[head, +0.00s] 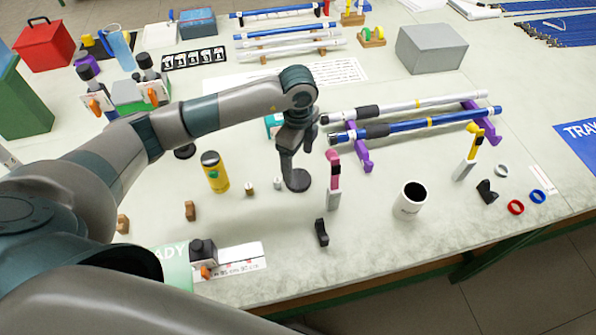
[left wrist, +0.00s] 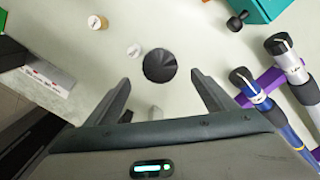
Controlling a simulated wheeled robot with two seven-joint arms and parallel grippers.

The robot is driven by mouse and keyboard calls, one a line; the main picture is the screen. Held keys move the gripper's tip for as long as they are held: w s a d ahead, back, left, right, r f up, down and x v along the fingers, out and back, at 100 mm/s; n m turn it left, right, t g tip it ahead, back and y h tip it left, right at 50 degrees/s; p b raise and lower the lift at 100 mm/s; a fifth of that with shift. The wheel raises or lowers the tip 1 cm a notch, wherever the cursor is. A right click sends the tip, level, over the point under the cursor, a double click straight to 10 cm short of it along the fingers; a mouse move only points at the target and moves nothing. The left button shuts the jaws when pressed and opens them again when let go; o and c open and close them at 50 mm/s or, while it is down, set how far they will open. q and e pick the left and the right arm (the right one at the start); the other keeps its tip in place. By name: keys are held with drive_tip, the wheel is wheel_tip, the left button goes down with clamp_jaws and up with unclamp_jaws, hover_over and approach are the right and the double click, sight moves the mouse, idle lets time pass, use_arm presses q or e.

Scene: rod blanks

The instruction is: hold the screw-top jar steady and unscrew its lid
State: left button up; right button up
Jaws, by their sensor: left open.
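A yellow jar (head: 216,178) with a dark lid (head: 210,157) and a green mark on its side stands upright on the table, the likeliest screw-top jar. The lid looks seated on it. My left gripper (head: 297,165) is open and empty, pointing down to the right of the jar and apart from it. A dark round piece (head: 298,180) lies below its fingers; in the left wrist view this piece (left wrist: 160,66) shows just beyond the open fingertips (left wrist: 160,78). The jar is not clearly visible in that view. My right gripper is not in view.
Small brass (head: 249,190) and white (head: 278,184) pieces stand between jar and gripper. A pink-topped upright (head: 333,180), a white cup (head: 410,198) and rods on purple supports (head: 364,160) are to the right. A black-and-orange device (head: 204,255) is at the front.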

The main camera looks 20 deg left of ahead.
use_arm(q)
drive_tip(key=shift+r+b, duration=0.55)
drive_tip(key=shift+r, duration=1.8)
